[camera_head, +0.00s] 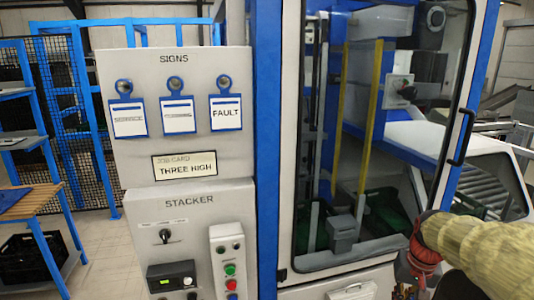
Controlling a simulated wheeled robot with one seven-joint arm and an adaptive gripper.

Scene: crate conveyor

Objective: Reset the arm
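My arm enters at the lower right in a yellowish sleeve with a red part at its end. My gripper's fingers do not show in the head view. Ahead stands a grey panel (175,90) headed SIGNS, with three blue-framed tags hanging on it; the right one reads FAULT (225,113). Below them a job card (185,166) reads THREE HIGH. Under that is the STACKER control box (185,222) with a dark knob (165,236), a small display unit (171,276) and a button strip (229,264) with green and red buttons.
A glazed machine door (320,130) with a dark handle (462,137) stands right of the panel, near my arm. Green crates show behind the glass. A roller conveyor (480,190) is at the right. Blue shelving with a wooden top (28,203) and a black crate (28,258) is at the left.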

